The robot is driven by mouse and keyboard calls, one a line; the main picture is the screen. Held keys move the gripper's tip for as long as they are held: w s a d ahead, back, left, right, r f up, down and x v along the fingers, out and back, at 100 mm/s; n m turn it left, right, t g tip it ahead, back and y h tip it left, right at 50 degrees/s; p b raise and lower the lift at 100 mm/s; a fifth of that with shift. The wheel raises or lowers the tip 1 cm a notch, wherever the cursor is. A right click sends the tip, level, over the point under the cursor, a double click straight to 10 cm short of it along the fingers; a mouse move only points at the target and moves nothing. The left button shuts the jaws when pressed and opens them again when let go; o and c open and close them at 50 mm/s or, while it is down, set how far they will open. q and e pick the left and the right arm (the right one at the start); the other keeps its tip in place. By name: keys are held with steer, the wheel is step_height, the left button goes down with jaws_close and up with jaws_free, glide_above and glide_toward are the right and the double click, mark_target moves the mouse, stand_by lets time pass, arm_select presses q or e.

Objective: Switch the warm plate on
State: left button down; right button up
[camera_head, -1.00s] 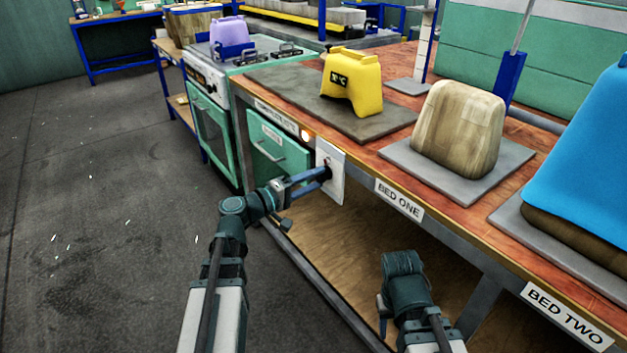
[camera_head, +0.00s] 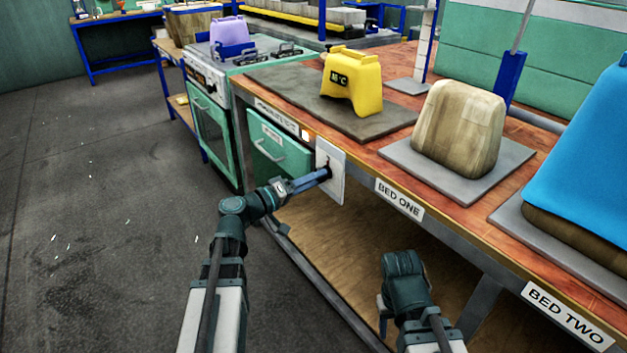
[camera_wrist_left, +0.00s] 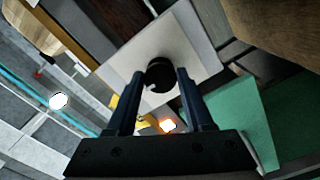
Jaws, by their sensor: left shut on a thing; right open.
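The switch is a black rotary knob (camera_wrist_left: 160,76) on a pale square plate (camera_head: 331,174) fixed to the bench front. My left gripper (camera_head: 328,173) is at this plate, with its two blue fingers shut around the knob; the wrist view shows a finger on each side of it. A small lamp (camera_head: 306,134) sits by the switch; it glows orange-white in the wrist view (camera_wrist_left: 167,126). The warm plate appears to be the dark slab (camera_head: 290,98) under a yellow form (camera_head: 351,80). My right gripper (camera_head: 384,308) is open and empty, low before the bench.
A green drawer (camera_head: 280,158) with a handle lies left of the switch. A stove (camera_head: 215,125) stands further left. Covered forms rest on grey slabs at BED ONE (camera_head: 400,199) and BED TWO (camera_head: 565,318). The floor at left is clear.

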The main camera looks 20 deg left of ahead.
arm_select(q)
steer(key=shift+s, duration=0.1)
steer(key=shift+c, duration=1.5)
jaws_free()
steer(key=v, duration=1.3)
steer(key=shift+s+a, duration=0.25)
